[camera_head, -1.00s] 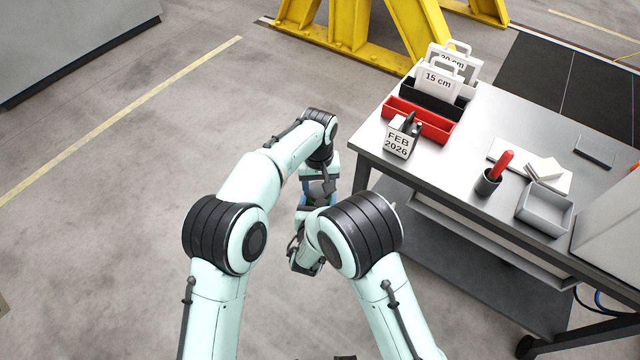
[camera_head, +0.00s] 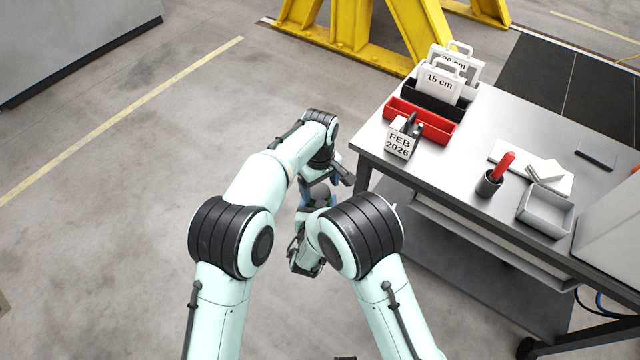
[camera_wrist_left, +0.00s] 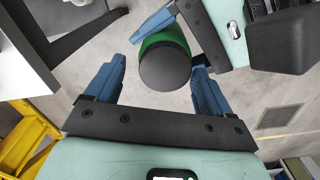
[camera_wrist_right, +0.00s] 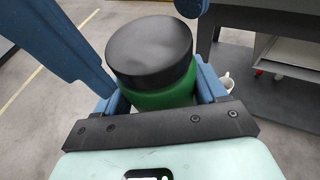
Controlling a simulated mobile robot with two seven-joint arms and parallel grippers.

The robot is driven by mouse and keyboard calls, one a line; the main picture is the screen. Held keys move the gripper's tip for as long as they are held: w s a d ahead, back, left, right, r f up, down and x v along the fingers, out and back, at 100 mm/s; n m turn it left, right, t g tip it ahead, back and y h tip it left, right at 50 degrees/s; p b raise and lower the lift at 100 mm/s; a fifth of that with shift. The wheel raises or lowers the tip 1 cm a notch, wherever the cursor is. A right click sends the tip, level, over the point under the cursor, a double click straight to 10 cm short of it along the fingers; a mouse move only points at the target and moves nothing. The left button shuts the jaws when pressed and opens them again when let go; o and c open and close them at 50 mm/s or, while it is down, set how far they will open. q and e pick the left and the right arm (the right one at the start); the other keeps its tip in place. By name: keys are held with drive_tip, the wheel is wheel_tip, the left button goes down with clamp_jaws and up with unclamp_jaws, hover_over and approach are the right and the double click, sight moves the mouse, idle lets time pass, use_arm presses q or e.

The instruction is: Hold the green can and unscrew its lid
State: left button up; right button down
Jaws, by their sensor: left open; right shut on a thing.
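The green can (camera_wrist_right: 165,97) has a wide, flat, dark lid (camera_wrist_right: 150,45) on top. My right gripper (camera_wrist_right: 163,88) is shut on the can's green body, with blue fingers on both sides. In the left wrist view the dark lid (camera_wrist_left: 165,69) faces the camera, with a strip of green body (camera_wrist_left: 166,37) behind it. My left gripper (camera_wrist_left: 160,72) is open, its blue fingers apart on either side of the lid. In the head view the left gripper (camera_head: 326,182) is just above the can, which is mostly hidden by my arms.
A grey metal workbench (camera_head: 455,178) stands right of my arms, its near corner close to the left gripper. It bears a red bin (camera_head: 420,122), a date block (camera_head: 399,144), a cup with a red-handled tool (camera_head: 489,183) and a grey tray (camera_head: 545,211). The floor at left is clear.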

use_arm(q)
drive_tip(key=shift+r, duration=2.25)
drive_tip(key=m, duration=0.2)
drive_tip(key=r+m, duration=0.1)
drive_tip(key=m, duration=0.3)
drive_tip(key=shift+s+a+r+m, duration=0.1)
drive_tip(key=shift+r+m, duration=0.15)
drive_tip(key=shift+m, duration=0.05)
drive_tip(key=m, duration=0.2)
drive_tip(key=r+m, duration=0.1)
drive_tip(key=m, duration=0.4)
drive_tip(key=shift+s+r, duration=0.1)
drive_tip(key=shift+r, duration=0.2)
drive_tip(key=shift+f, duration=3.95)
drive_tip(key=c, duration=1.1)
drive_tip(key=shift+o, duration=0.2)
